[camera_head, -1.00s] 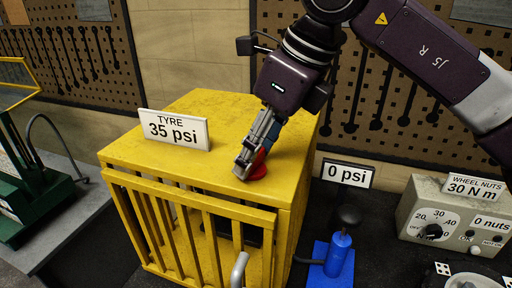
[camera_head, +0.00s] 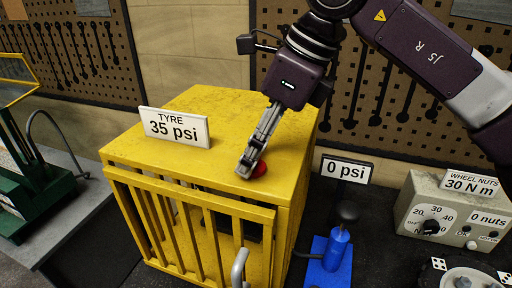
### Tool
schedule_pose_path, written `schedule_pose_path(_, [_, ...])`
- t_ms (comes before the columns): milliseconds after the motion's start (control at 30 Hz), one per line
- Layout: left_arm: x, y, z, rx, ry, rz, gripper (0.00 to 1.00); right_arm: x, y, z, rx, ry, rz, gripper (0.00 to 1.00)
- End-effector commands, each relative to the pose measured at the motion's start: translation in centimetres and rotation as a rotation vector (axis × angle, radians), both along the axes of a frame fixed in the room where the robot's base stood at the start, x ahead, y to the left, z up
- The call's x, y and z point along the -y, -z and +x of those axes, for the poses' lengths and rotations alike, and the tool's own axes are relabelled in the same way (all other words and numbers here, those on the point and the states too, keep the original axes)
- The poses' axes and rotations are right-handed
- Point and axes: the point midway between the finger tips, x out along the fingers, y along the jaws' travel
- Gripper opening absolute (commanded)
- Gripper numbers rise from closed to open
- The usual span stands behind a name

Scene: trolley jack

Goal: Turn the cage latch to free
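The yellow cage (camera_head: 215,120) stands in the middle, with a barred front. A grey curved handle (camera_head: 240,268) shows at the bottom of the cage front. My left gripper is out of view.
A "TYRE 35 psi" sign (camera_head: 175,126) stands on the cage top. Right of the cage are a "0 psi" sign (camera_head: 347,169), a blue pump (camera_head: 332,258) and a wheel-nut box (camera_head: 450,215). A green machine (camera_head: 35,190) stands at left.

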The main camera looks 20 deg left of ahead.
Motion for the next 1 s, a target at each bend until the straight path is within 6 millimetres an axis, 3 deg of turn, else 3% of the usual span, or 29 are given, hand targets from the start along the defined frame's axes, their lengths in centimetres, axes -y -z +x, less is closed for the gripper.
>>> schedule_pose_path(467, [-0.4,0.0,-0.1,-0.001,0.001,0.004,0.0,0.3,-0.7,0.1,0.0,0.003,-0.002,0.64])
schedule_pose_path(1000, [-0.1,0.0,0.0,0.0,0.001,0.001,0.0,4.1,-9.8,0.0,-0.001,0.003,-0.001,0.64])
